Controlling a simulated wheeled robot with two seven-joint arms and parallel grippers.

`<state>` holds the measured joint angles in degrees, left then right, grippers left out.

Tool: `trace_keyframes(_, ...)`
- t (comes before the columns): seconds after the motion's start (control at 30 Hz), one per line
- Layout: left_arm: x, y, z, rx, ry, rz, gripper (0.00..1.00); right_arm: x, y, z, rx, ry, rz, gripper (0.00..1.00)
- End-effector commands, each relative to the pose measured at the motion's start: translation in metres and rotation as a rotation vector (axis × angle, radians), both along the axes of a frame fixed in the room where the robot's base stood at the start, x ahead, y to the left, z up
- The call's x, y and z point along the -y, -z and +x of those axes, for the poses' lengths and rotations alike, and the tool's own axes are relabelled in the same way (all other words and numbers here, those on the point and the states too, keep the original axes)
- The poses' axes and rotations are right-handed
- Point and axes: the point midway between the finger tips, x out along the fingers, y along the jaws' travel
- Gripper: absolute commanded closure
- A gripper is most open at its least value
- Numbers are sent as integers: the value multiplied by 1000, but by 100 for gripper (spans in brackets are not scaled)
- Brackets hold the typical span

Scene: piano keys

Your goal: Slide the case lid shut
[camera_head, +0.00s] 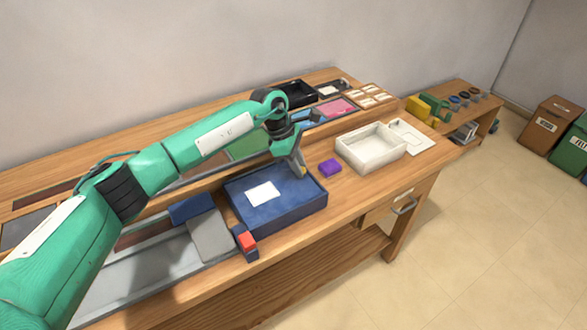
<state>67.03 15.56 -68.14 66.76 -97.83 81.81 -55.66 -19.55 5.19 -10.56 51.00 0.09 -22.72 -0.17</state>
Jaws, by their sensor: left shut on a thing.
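The dark blue case (283,217) sits on the wooden bench, with a white label (263,194) on its flat blue top, which looks like the case lid (240,187). My left gripper (300,170) reaches down at the far right corner of the case. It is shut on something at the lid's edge. A small yellowish bit shows by the fingertips. The fingers partly hide the contact, and I cannot tell how far the lid covers the case. My right gripper is not in view.
A raised shelf (355,118) runs behind, with trays and cards.

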Motion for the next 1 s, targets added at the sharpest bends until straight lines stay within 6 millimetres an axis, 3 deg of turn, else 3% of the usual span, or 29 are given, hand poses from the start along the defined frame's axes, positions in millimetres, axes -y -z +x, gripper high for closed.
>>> trace_keyframes(0.27, 2, -3, 1, 7, 0, -7, 100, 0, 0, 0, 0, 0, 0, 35)
trace_keyframes(0.3, 2, -3, 1, 8, -1, -7, 71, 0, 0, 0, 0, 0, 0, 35)
trace_keyframes(0.4, 2, -2, 1, 7, 0, -7, 55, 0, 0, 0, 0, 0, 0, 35)
trace_keyframes(0.77, -1, -6, 2, 6, 0, -3, 55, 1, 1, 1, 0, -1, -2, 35)
trace_keyframes(1.0, -17, -46, 6, 10, -1, -4, 55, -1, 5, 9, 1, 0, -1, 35)
